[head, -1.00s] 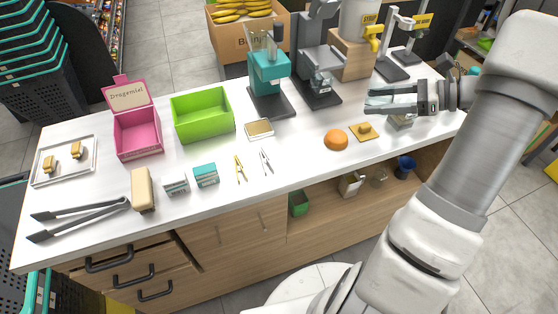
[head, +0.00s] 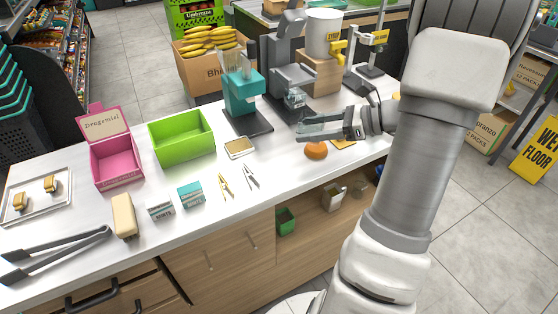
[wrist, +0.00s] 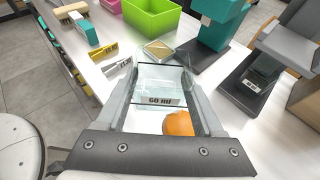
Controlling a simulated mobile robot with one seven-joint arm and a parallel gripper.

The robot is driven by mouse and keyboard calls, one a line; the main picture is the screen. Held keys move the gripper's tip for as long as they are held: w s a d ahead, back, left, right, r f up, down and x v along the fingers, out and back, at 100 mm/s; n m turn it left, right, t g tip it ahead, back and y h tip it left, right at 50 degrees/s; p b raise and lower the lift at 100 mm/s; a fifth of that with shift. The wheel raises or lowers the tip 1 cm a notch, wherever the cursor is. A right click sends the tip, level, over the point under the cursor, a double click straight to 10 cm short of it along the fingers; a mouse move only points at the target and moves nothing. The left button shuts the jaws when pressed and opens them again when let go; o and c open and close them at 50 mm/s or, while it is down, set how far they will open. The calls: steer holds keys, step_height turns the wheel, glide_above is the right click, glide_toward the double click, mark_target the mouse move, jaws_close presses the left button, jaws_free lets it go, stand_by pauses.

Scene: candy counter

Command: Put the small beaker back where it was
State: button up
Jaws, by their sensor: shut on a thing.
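My gripper (head: 300,127) is shut on a clear beaker (wrist: 160,84) marked "60 ml", seen between the two fingers in the wrist view. In the head view the gripper points left above the counter, near the orange (head: 316,150). The beaker is hard to make out there. The orange also shows in the wrist view (wrist: 178,124), seen past the beaker's lower part.
Free counter lies around the small tray.

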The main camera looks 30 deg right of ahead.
steer(key=b, duration=0.1)
glide_above(281, 164)
step_height(281, 164, down, 4)
steer(key=shift+f, duration=0.1)
steer(key=shift+f+b, duration=0.6)
steer(key=shift+f, duration=1.4)
steer(key=shift+f, duration=0.1)
steer(key=shift+f, duration=0.15)
steer(key=o, duration=1.4)
steer(key=shift+s+d+r, duration=0.15)
steer(key=shift+d+r, duration=0.05)
steer(key=shift+r, duration=0.25)
steer(key=p+v, duration=0.1)
steer(key=v, duration=1)
steer(key=shift+s+d+p, duration=0.15)
steer(key=shift+s+p, duration=0.05)
steer(key=shift+p, duration=0.2)
